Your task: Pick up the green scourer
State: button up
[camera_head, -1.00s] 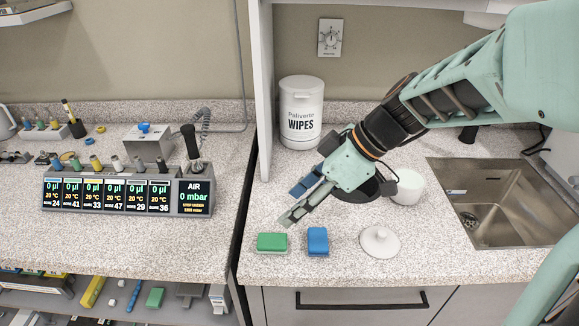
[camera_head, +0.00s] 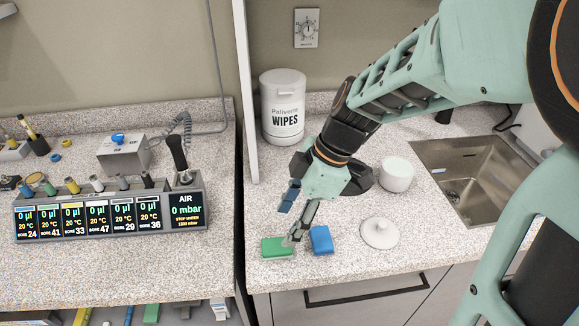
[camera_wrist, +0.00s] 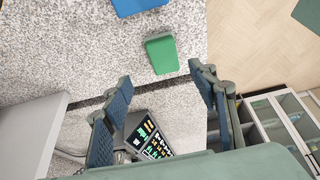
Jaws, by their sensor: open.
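The green scourer (camera_head: 277,248) lies flat near the counter's front edge. My gripper (camera_head: 288,224) is open and empty above it, with one finger partly in front of its right end in the head view. In the wrist view the scourer (camera_wrist: 161,55) shows whole, just beyond the two spread fingertips (camera_wrist: 160,72) and roughly between them. It stays on the counter, and no finger visibly grips it. Whether a fingertip touches it cannot be told.
A blue scourer (camera_head: 321,240) lies close to the right of the green one. A white lid (camera_head: 379,233), a white cup (camera_head: 397,175) and a wipes tub (camera_head: 283,106) stand nearby. The sink (camera_head: 470,177) is at right, and a display unit (camera_head: 108,217) at left.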

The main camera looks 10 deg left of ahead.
aim_at(276, 244)
jog(key=shift+x, duration=0.8)
jog(key=x, duration=0.4)
jog(key=shift+s+d+f, duration=0.1)
jog(key=shift+s+f, duration=0.15)
jog(key=shift+s, duration=0.15)
jog(key=shift+f, duration=0.4)
jog(key=c, duration=1)
jog(key=shift+r, duration=0.15)
